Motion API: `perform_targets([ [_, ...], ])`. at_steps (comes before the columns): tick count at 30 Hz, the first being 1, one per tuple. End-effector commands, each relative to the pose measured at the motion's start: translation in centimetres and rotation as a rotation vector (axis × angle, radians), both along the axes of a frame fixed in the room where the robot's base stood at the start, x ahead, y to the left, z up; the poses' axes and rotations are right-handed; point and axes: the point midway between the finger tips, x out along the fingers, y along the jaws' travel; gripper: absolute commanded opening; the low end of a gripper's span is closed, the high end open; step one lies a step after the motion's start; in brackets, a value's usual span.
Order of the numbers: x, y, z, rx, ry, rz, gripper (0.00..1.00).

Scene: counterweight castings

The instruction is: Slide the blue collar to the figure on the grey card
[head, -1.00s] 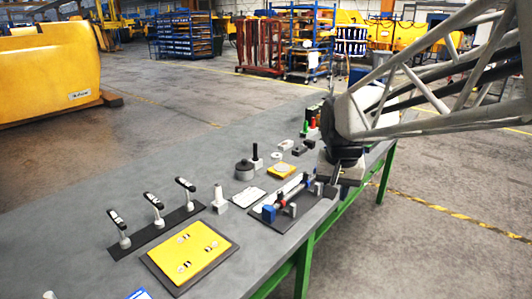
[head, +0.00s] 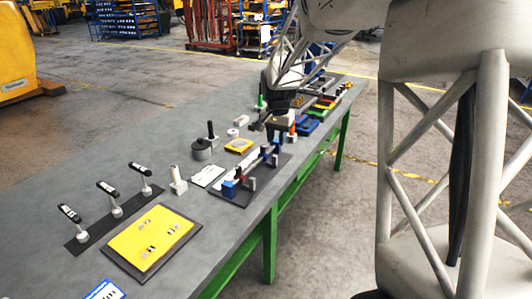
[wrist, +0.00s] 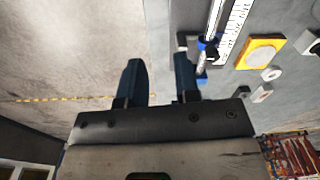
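A slide rail with a white scale strip lies on a dark base plate (head: 236,201) in the head view. One blue piece (head: 229,188) sits at its near end and another (head: 274,159) towards its far end; I cannot tell which is the collar. In the wrist view the scale (wrist: 234,30) and a blue piece (wrist: 209,48) show right of my fingers. A pale card (head: 208,176) lies left of the rail; its figure is too small to read. My gripper (head: 264,124) is above the bench beyond the rail's far end. In the wrist view its fingers (wrist: 159,85) stand apart, with nothing between them.
A yellow block (head: 239,146), a dark round casting (head: 202,150) and a pale post (head: 178,183) stand left of the rail. A yellow plate (head: 151,238) and a row of black-handled clamps (head: 112,204) are nearer. Several coloured items lie beyond my gripper. Bare bench runs along the left.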

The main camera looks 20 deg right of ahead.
Motion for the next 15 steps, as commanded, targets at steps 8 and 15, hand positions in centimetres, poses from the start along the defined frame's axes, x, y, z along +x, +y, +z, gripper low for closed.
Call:
perform_targets([
  [8, 5.7, -1.4, -3.8, 0.005, 0.028, -0.089, 0.30],
  [15, 8.0, -2.0, -5.6, 0.008, 0.039, -0.128, 0.30],
])
